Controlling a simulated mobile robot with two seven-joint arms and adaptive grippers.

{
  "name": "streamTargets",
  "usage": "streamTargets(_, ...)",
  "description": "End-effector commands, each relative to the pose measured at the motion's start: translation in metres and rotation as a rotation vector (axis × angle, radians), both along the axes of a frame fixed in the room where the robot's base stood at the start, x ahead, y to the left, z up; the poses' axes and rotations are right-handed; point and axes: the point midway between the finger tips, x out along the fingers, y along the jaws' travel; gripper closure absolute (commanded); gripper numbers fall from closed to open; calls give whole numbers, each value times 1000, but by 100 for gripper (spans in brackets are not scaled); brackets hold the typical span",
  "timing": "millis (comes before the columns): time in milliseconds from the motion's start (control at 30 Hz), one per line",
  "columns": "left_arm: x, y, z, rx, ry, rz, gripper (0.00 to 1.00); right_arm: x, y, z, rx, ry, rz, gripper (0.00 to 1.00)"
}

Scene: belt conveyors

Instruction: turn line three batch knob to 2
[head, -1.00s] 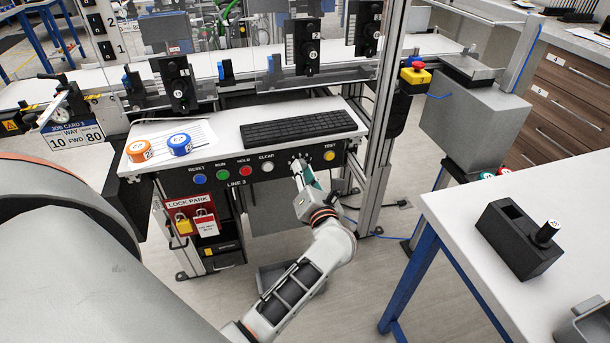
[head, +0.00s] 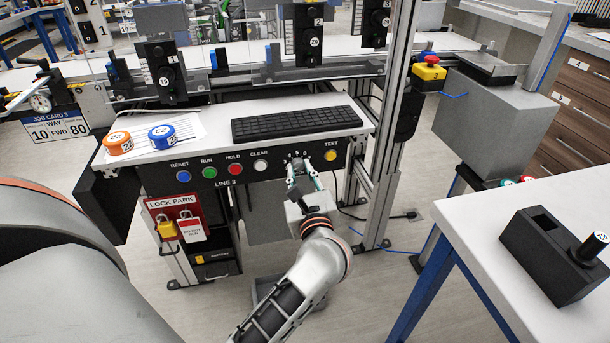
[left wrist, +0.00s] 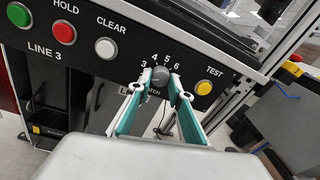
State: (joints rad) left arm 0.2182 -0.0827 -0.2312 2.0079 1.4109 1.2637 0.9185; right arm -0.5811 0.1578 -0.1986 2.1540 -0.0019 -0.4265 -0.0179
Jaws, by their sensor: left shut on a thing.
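The batch knob (left wrist: 160,74) is a small grey round knob on the black Line 3 panel (left wrist: 82,62), between the white CLEAR button and the yellow TEST button. In the left wrist view the numbers 3, 4, 5 and 6 show around its top; the 2 and the knob's pointer cannot be made out. My left gripper (left wrist: 161,82) is shut on the knob, one finger on each side. In the head view the left gripper (head: 300,175) is at the panel's front and partly hides the knob. My right gripper is not in view.
The buttons RESET (head: 183,176), RUN, HOLD and CLEAR (head: 260,165) line the panel left of the knob, with TEST (head: 330,155) to its right. A keyboard (head: 297,123) lies above. A metal post (head: 388,150) stands right of the panel. A white table (head: 480,230) is at the right.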

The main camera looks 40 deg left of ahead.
Motion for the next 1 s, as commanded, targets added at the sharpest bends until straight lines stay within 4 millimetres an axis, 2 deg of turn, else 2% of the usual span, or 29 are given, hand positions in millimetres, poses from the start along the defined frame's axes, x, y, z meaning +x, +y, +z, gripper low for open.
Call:
streamTargets(33, -1, -1, -8, -19, -8, 0, 100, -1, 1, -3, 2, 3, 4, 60)
streamTargets(300, 0, -1, -5, -77, -78, 0, 100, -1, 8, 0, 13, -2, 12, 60)
streamTargets(833, 0, -1, -3, -90, -96, 0, 100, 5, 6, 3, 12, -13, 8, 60)
streamTargets(867, 0, -1, -3, -90, -96, 0, 73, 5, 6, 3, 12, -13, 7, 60)
streamTargets(900, 0, -1, -3, -89, -97, 0, 63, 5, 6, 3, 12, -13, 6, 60)
streamTargets(1000, 0, -1, -2, -88, -97, 0, 63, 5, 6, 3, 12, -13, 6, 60)
